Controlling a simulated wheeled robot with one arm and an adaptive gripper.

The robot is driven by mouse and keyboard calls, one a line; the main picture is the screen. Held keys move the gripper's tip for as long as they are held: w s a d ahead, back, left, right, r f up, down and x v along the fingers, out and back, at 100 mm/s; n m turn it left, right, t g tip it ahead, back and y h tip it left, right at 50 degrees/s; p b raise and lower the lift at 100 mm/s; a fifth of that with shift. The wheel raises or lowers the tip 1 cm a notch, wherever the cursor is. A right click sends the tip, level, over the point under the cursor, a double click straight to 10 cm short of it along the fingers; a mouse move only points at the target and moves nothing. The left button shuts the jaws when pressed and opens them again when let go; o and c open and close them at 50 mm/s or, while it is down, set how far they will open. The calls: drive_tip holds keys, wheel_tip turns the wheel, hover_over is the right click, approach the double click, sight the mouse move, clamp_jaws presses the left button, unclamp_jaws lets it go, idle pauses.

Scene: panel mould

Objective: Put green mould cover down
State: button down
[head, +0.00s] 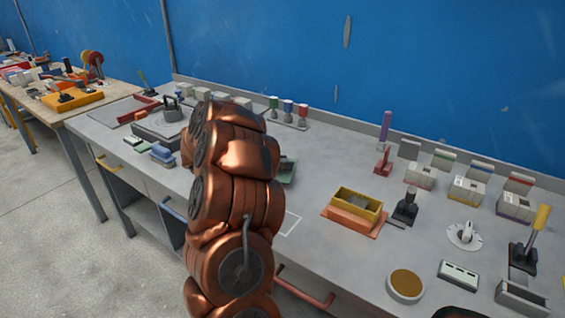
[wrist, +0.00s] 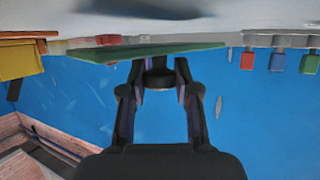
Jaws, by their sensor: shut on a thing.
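The green mould cover (wrist: 150,50) spans the wrist view as a thin, nearly flat plate seen edge-on. My gripper (wrist: 160,76) is shut on the dark knob of this cover. The wrist picture is upside down, with the grey bench at the top. In the head view a small part of a green piece (head: 288,170) shows just right of my copper arm, which hides the gripper and the rest. I cannot tell how far the cover is from the bench top.
A yellow box on an orange base (head: 341,217) stands right of my arm. A white outline (head: 291,223) is marked on bare bench between them. A dark lever clamp (head: 405,207), a round tan-topped dish (head: 405,285) and labelled boxes stand farther right. Red, blue and green-topped pieces (head: 288,110) stand behind.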

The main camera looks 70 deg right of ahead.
drive_tip(key=shift+f, duration=0.2)
drive_tip(key=shift+s+a+f, duration=0.1)
drive_tip(key=shift+a+f, duration=0.05)
drive_tip(key=shift+f, duration=0.35)
drive_tip(key=c, duration=1.2)
unclamp_jaws()
drive_tip(key=shift+f, duration=0.1)
drive_tip(key=o, duration=0.3)
drive_tip(key=shift+a+f, duration=0.1)
drive_tip(key=shift+f, duration=0.05)
drive_tip(key=shift+o, duration=0.3)
drive_tip(key=shift+f, duration=0.1)
drive_tip(key=shift+a, duration=0.1)
drive_tip(key=shift+r, duration=0.45)
drive_tip(key=r+b+v, duration=0.1)
drive_tip(key=v, duration=1.1)
drive_tip(key=shift+d, duration=0.35)
